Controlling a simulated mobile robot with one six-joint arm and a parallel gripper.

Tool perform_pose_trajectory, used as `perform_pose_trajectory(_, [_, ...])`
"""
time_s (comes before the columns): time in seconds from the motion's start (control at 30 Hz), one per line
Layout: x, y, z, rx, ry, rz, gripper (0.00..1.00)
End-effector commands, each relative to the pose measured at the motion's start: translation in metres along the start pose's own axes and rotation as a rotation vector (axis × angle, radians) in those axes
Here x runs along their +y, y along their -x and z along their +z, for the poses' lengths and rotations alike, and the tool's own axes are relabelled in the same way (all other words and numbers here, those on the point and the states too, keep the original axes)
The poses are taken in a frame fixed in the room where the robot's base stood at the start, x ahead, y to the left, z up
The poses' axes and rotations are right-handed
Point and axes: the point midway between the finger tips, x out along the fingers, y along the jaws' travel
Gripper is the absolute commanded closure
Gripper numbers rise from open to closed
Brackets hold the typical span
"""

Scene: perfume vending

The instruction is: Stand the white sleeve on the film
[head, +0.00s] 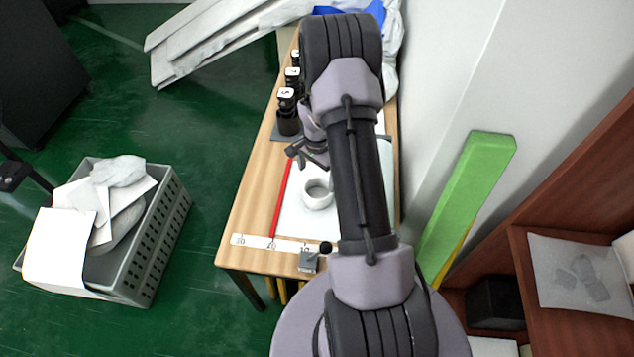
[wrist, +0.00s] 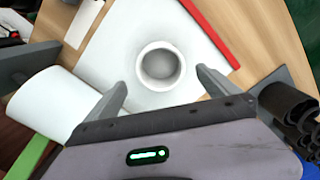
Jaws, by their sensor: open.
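The white sleeve (head: 318,203) is a short open ring standing upright on the white film (head: 292,218). The film lies flat on the table with a red strip (head: 281,197) along its left edge. In the wrist view the sleeve (wrist: 160,86) shows from above, with its round opening facing me. My gripper (head: 307,156) is open and empty, just beyond the sleeve in the head view. In the wrist view its fingers (wrist: 160,80) are on either side of the sleeve, with visible gaps. My arm hides part of the film's right side.
Black bottles with white tops (head: 287,112) stand at the table's left back. A ruler strip (head: 270,244) lies along the front edge. A large white cylinder (wrist: 48,105) is at the wrist view's left. A grey crate (head: 165,235) is on the floor; a wall is right.

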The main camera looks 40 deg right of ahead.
Motion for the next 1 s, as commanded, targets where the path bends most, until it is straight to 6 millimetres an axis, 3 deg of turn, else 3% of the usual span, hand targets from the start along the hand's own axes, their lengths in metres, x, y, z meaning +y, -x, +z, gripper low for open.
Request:
perform_pose_trajectory(0.1, [0.000, 0.016, 0.000, 0.000, 0.001, 0.000, 0.00])
perform_pose_trajectory(0.27, [-0.001, 0.020, 0.001, 0.001, 0.004, -0.001, 0.00])
perform_pose_trajectory(0.37, [-0.012, 0.053, 0.012, 0.016, 0.053, -0.028, 0.00])
perform_pose_trajectory(0.47, [-0.028, 0.135, 0.052, 0.049, 0.187, -0.096, 0.00])
perform_pose_trajectory(0.53, [-0.027, 0.199, 0.095, 0.072, 0.313, -0.155, 0.00])
perform_pose_trajectory(0.6, [-0.013, 0.255, 0.143, 0.095, 0.444, -0.219, 0.00])
perform_pose_trajectory(0.7, [0.025, 0.317, 0.211, 0.126, 0.639, -0.319, 0.00])
perform_pose_trajectory(0.83, [0.085, 0.354, 0.278, 0.159, 0.861, -0.438, 0.00])
perform_pose_trajectory(0.9, [0.111, 0.360, 0.299, 0.171, 0.948, -0.484, 0.00])
perform_pose_trajectory(1.0, [0.134, 0.361, 0.316, 0.181, 1.024, -0.525, 0.00])
